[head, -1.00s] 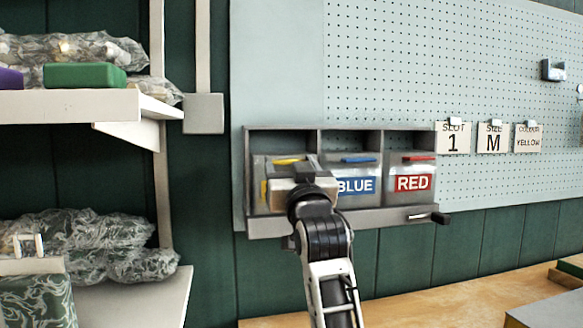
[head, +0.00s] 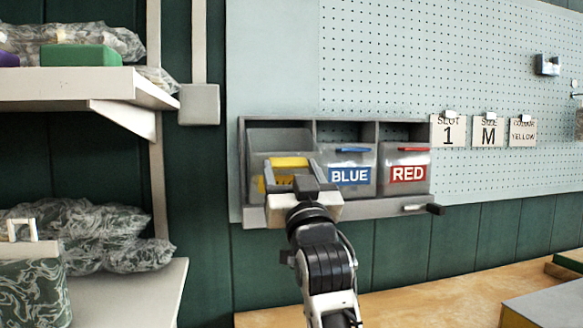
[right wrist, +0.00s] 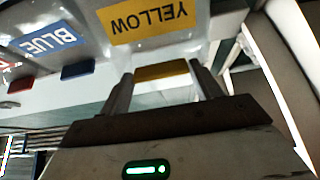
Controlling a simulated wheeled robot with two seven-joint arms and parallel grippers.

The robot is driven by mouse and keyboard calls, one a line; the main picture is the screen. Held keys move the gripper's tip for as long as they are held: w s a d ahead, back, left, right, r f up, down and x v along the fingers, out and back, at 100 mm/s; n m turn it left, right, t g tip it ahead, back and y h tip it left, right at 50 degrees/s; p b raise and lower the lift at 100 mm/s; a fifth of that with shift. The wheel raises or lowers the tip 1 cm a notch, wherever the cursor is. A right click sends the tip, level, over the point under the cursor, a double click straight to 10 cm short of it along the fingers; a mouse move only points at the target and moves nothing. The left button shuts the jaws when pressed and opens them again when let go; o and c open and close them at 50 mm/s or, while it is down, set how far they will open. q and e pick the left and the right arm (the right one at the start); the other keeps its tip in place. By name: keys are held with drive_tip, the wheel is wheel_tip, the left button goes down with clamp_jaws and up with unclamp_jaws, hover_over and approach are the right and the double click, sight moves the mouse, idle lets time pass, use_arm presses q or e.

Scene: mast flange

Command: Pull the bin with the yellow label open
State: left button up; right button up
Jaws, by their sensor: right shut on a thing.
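The bin with the yellow label (head: 257,181) is in the left slot of the grey bin rack (head: 336,206). It stands forward of the blue and red bins, and the slot behind it shows. My right gripper (head: 295,177) covers much of its front and label in the head view. In the right wrist view, my right gripper (right wrist: 160,77) is shut on the bin's yellow handle (right wrist: 161,71), which lies between its two fingers. The YELLOW label (right wrist: 150,19) shows just beyond, upside down. My left gripper is in neither view.
The blue bin (head: 350,160) and red bin (head: 407,160) sit in their slots to the right. A dark-tipped lever (head: 433,208) sticks out at the rack's lower right. A white shelf (head: 90,84) with wrapped goods stands left. A wooden worktop (head: 400,295) lies below.

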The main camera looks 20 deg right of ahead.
drive_tip(key=shift+w+f, duration=0.15)
drive_tip(key=shift+f, duration=0.45)
drive_tip(key=o, duration=1.4)
drive_tip(key=shift+w, duration=0.1)
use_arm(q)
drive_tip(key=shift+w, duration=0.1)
use_arm(e)
drive_tip(key=shift+r, duration=0.1)
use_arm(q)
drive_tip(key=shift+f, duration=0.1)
